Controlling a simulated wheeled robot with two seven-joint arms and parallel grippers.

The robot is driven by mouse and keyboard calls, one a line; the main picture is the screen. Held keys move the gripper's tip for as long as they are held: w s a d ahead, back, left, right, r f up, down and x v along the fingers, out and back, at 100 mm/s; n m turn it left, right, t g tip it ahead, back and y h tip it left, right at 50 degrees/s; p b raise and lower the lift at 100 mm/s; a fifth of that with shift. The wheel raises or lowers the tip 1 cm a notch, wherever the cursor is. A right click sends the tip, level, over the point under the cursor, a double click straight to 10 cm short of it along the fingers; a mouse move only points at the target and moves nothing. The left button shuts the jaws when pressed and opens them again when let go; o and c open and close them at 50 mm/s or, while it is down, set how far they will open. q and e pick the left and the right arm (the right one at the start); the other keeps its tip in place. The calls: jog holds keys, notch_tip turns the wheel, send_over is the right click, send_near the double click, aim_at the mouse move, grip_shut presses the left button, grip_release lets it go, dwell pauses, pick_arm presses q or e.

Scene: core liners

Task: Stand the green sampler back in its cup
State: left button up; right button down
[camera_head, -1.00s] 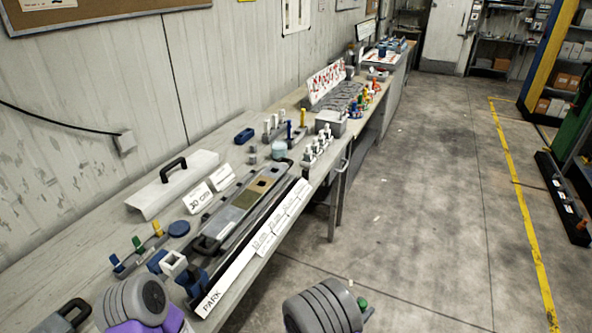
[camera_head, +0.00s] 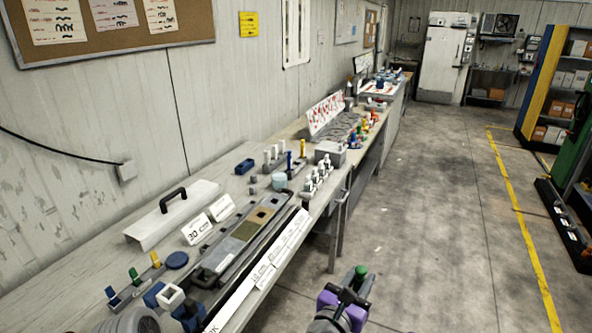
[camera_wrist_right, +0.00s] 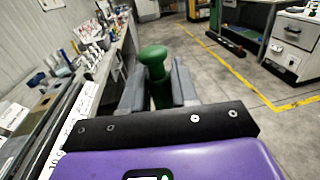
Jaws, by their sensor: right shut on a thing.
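The green sampler (camera_head: 361,272) is upright in my right gripper (camera_head: 350,288), over the floor to the right of the bench. In the right wrist view the round green head of the sampler (camera_wrist_right: 153,56) stands up between the two grey fingers (camera_wrist_right: 158,92), which are shut on its body. Its lower end is hidden. Several small holders stand on the bench, including a white-topped blue block (camera_head: 170,297) and a small grey cup (camera_head: 253,182); I cannot tell which is the sampler's cup. My left gripper is not in view.
The long bench (camera_head: 75,287) runs along the left wall. On it are a core tray (camera_head: 245,230), a handled white cover (camera_head: 172,215), sign cards (camera_head: 197,229), a rack with white and blue pegs (camera_head: 279,163) and white-topped bottles (camera_head: 312,180).

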jog(key=f, duration=0.3)
jog(key=f+m+g+h, duration=0.1)
jog(key=f, duration=0.3)
jog(key=f+h, duration=0.1)
jog(key=f, duration=0.3)
jog(key=shift+w+d+f+g, duration=0.1)
jog(key=shift+w+d+g, duration=0.1)
jog(key=shift+w+g, duration=0.1)
jog(key=s+d+f+n+t+y, duration=0.1)
jog(key=f, duration=0.5)
jog(key=s+d+f+n+t+y, duration=0.1)
jog(key=s+d+f+y, duration=0.1)
jog(key=f, duration=0.4)
jog(key=shift+s+d+f+y, duration=0.15)
jog(key=shift+s+y, duration=0.1)
jog(key=shift+y, duration=0.05)
